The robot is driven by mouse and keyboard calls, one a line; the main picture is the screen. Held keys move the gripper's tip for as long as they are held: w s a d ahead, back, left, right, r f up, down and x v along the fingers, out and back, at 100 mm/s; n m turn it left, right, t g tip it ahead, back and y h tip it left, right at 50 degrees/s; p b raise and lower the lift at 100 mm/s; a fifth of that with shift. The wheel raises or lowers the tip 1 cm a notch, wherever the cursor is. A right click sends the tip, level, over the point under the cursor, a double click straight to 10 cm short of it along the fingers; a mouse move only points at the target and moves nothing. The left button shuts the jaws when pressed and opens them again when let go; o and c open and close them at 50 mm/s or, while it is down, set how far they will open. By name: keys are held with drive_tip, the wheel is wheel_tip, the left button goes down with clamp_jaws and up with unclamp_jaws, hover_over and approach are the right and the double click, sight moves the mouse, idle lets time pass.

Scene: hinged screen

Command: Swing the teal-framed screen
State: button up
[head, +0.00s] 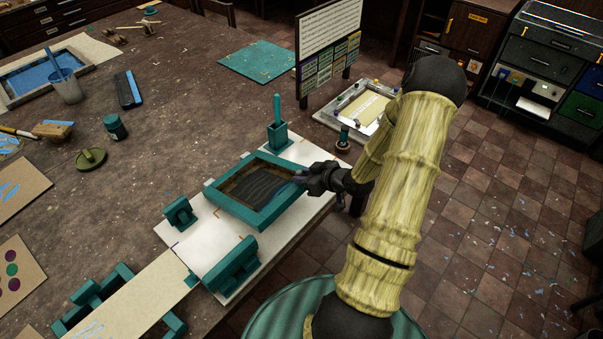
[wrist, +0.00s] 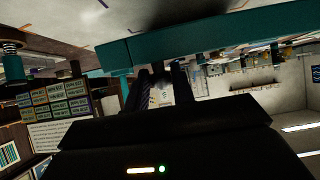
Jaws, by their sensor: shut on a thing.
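The teal-framed screen (head: 258,190) lies over the white base board (head: 210,244) in the head view, with dark mesh inside its frame. It looks slightly tilted, but I cannot tell its exact angle. Two teal hinge blocks (head: 230,266) stand on the board toward the bottom left. My gripper (head: 305,181) is at the frame's right side, shut on its edge. In the wrist view the teal frame (wrist: 200,42) crosses the top, with the fingers (wrist: 165,85) reaching up to it. The fingertips' contact is partly hidden.
A teal holder with an upright handle (head: 278,132) stands just behind the screen. A small dark jar (head: 343,140) and a framed tray (head: 358,108) are to the right, below an upright sign panel (head: 328,40). A pale plank (head: 135,300) lies at the front left.

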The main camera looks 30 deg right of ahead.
drive_tip(key=shift+s+f, duration=0.1)
drive_tip(key=shift+f, duration=0.05)
drive_tip(key=shift+s+d+f+b, duration=0.15)
drive_tip(key=shift+s+f+b, duration=0.25)
drive_tip(key=shift+f+b, duration=0.8)
drive_tip(key=shift+s+d+f+b, duration=0.15)
drive_tip(key=shift+s+f+b, duration=0.2)
drive_tip(key=shift+f+b, duration=0.85)
drive_tip(key=shift+s+d+f+b, duration=0.15)
drive_tip(key=shift+s+f+b, duration=0.4)
drive_tip(key=shift+f, duration=1.15)
drive_tip(key=shift+w, duration=0.15)
drive_tip(key=o, duration=0.9)
drive_tip(key=shift+r, duration=0.1)
drive_tip(key=shift+c, duration=0.2)
drive_tip(key=v, duration=1.7)
drive_tip(key=shift+r+b, duration=0.15)
drive_tip(key=shift+b, duration=0.15)
